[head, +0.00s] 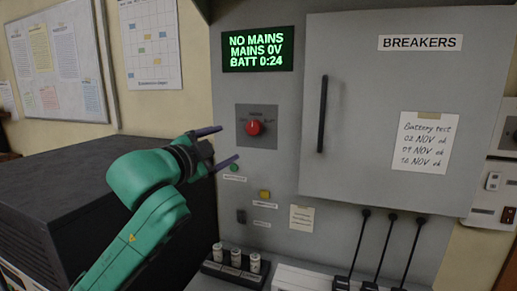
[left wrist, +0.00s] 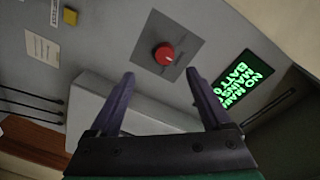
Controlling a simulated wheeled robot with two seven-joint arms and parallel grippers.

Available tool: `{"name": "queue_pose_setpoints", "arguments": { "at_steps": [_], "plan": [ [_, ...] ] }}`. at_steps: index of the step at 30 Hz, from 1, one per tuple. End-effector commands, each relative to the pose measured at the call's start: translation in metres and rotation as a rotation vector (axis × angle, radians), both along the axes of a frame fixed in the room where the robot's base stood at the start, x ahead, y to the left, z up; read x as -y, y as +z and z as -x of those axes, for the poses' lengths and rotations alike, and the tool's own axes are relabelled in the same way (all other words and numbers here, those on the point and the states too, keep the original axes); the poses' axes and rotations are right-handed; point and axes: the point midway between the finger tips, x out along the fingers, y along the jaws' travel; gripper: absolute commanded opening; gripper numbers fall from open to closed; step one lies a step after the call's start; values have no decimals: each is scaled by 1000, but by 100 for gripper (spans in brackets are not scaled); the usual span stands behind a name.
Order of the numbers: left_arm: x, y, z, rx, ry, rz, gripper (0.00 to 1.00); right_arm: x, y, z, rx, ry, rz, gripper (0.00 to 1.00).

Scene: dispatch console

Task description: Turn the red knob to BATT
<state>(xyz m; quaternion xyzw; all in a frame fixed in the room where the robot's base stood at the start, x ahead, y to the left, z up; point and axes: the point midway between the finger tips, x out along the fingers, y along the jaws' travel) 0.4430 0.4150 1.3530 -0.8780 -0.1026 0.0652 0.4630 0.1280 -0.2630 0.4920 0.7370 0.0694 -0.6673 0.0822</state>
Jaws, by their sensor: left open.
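The red knob (head: 253,128) sits on a dark grey square plate (head: 270,112) on the console's grey front panel. Small position labels surround it; the pointer's exact position is too small to tell. My left gripper (head: 226,146) is open and empty, its two dark purple fingers pointing at the panel, left of the knob and apart from it. In the left wrist view the red knob (left wrist: 164,54) shows beyond the open fingertips of my left gripper (left wrist: 160,80), with nothing between the fingers. My right gripper is not in view.
A green screen (head: 258,50) above the knob reads NO MAINS, MAINS 0V, BATT 0:24. The breaker door (head: 350,60) with its dark handle (head: 322,114) is at right. Below are a green button (head: 234,168), a yellow button (head: 264,194) and fuses (head: 236,258). A black cabinet (head: 70,180) stands left.

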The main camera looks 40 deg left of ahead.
Motion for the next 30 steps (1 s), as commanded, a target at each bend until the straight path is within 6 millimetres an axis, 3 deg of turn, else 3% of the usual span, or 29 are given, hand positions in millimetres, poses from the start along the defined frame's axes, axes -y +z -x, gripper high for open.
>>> {"name": "queue_pose_setpoints", "arguments": {
  "at_steps": [5,11,16,22,30],
  "plan": [
    [-4,11,-20,9,-3,-11,82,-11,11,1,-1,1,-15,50],
    [-17,13,-71,6,0,-12,82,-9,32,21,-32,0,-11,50],
    [-29,12,-113,5,2,-16,82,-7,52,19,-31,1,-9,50],
    [-34,5,-134,7,3,-15,82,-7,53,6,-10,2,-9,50],
    [-34,4,-140,9,-3,-7,82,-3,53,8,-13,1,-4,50]
  ]
}}
